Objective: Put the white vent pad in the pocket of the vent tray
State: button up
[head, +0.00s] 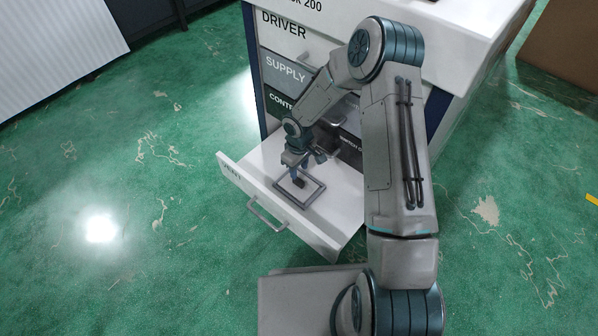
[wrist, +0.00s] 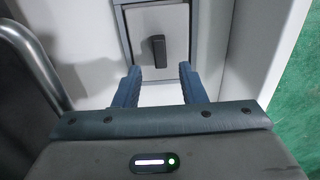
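The vent tray (head: 242,180) is a white pulled-out drawer with a dark grey rectangular frame (head: 318,188) around its pocket. The vent pad (wrist: 173,20) is a pale plate with a black upright grip (wrist: 158,50). In the wrist view it lies within the side bars of the frame (wrist: 122,35); I cannot tell whether it sits fully flat. The black grip also shows inside the frame in the head view (head: 299,183). My gripper (wrist: 160,88) is over the tray. Its two blue fingers are apart with nothing between them, and the grip stands clear beyond their tips.
The white cabinet (head: 290,52) rises behind the tray, with closed drawers marked SUPPLY (head: 285,70) and CONTROL. A grey bar handle (head: 262,214) sticks out from the tray's front. Green floor (head: 130,190) is open to the left.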

aim_at(299, 181)
notch_tip(299, 181, up, 6)
jog(key=shift+p, duration=0.95)
dwell(0.4)
